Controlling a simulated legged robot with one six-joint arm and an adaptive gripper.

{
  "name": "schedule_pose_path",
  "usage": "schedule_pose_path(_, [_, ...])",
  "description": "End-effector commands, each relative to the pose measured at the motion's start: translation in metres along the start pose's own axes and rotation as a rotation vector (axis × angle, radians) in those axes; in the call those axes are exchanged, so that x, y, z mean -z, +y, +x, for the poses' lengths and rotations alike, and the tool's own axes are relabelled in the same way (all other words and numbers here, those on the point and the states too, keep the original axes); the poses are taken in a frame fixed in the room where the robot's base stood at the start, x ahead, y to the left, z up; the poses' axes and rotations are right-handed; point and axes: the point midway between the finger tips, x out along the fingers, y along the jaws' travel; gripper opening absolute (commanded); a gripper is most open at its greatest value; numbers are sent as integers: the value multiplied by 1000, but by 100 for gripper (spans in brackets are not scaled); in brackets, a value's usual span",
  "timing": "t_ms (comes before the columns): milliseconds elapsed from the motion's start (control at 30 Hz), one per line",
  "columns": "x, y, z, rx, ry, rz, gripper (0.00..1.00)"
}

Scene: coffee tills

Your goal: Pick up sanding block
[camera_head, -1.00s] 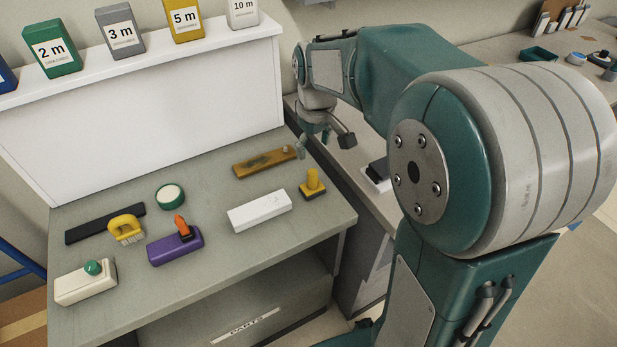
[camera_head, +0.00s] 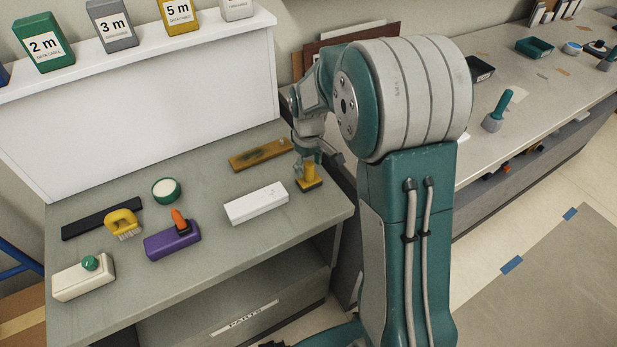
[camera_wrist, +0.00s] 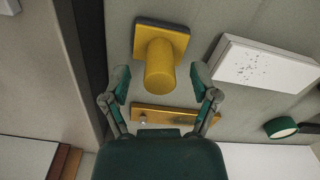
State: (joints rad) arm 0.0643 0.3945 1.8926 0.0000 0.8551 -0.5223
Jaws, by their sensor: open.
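The likely sanding block (camera_head: 309,185) has a flat, square yellow top on a dark base and an upright yellow cylindrical handle. It stands near the right edge of the grey bench. In the wrist view the sanding block (camera_wrist: 160,62) is directly ahead, with its handle pointing towards me. My gripper (camera_wrist: 161,80) is open and empty, its fingertips apart on the left and right of the handle. In the head view my gripper (camera_head: 311,160) is just above the block, and its fingers partly hide the handle. I cannot tell whether they touch it.
A white block (camera_head: 256,203) lies left of the sanding block, and an amber board (camera_head: 260,155) lies behind it. A green round tin (camera_head: 166,190), a purple block (camera_head: 172,242), a yellow brush (camera_head: 123,222) and a cream block (camera_head: 84,278) stand farther left.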

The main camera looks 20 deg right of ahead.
Motion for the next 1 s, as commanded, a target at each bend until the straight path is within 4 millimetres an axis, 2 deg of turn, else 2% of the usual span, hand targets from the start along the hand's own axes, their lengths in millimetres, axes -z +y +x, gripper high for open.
schedule_pose_path(33, [-1, 0, 9, 1, -2, 0, 77])
schedule_pose_path(133, [0, 0, 19, 0, -1, 0, 77])
schedule_pose_path(400, [0, 0, 22, 0, 1, 0, 77])
schedule_pose_path(433, [0, 0, 22, 0, 1, 0, 68])
schedule_pose_path(467, [0, 0, 22, 0, 1, 0, 55])
schedule_pose_path(500, [0, 0, 22, 0, 1, 0, 37])
schedule_pose_path(567, [0, 0, 22, 0, 1, 0, 10])
schedule_pose_path(600, [0, 0, 22, 0, 1, 0, 0])
schedule_pose_path(1000, [0, 0, 21, 0, 1, 0, 0])
